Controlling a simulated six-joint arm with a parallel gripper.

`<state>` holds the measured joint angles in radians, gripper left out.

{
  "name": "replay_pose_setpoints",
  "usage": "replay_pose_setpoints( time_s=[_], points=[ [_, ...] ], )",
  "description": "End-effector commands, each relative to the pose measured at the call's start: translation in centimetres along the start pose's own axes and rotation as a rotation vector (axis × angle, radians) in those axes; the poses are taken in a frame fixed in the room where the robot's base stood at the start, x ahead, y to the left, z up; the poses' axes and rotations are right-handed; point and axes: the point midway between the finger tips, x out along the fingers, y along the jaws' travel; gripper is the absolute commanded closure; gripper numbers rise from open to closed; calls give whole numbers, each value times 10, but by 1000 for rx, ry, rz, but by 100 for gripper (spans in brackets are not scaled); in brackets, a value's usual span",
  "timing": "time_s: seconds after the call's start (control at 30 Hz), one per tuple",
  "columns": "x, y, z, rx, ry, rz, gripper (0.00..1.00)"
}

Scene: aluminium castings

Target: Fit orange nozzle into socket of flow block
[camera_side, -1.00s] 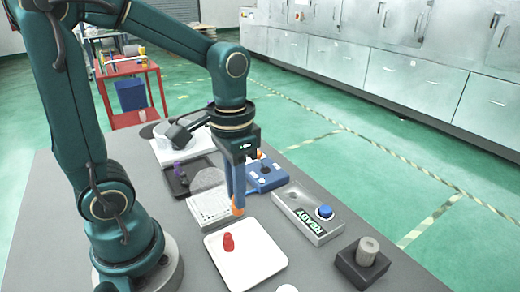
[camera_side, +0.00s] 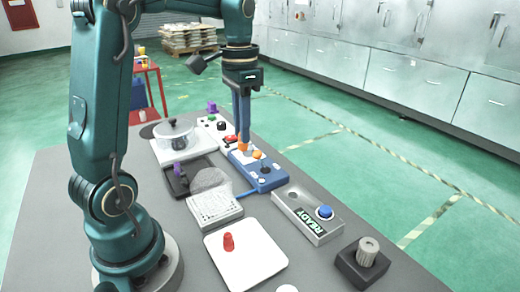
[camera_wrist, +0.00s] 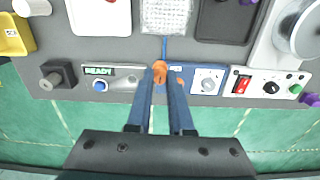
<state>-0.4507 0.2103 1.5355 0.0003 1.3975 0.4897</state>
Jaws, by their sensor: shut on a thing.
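My gripper (camera_side: 243,147) points down in the side view, shut on the orange nozzle (camera_side: 241,149). The nozzle is at the left end of a blue block (camera_side: 266,183), which seems to be the flow block. A second orange piece (camera_side: 257,154) is on the block just right of my fingers. In the wrist view the orange nozzle (camera_wrist: 160,71) shows between my fingertips, beside the blue block (camera_wrist: 190,74) with its pale dial (camera_wrist: 208,81). The socket is hidden by my fingers and the nozzle. I cannot tell whether the nozzle touches or enters it.
A grey READY unit with a blue button (camera_side: 324,212) is right of the block. A white tray holds a red piece (camera_side: 228,241). A red-switch panel (camera_side: 231,138) and a lidded pot (camera_side: 174,136) are behind. A dark block (camera_side: 351,270) is front right.

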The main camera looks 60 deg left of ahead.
Motion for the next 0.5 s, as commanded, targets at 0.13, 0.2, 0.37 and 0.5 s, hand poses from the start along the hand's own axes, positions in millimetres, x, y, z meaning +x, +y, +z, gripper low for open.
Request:
replay_pose_setpoints(
  time_s=[0.13,0.2,0.37,0.5],
  points=[
    [6,-19,-19,-16,-2,1,100],
    [10,-25,-24,-24,-2,1,100],
    [22,-25,-29,-35,-1,1,100],
    [37,-5,-42,-30,-2,1,100]
  ],
)
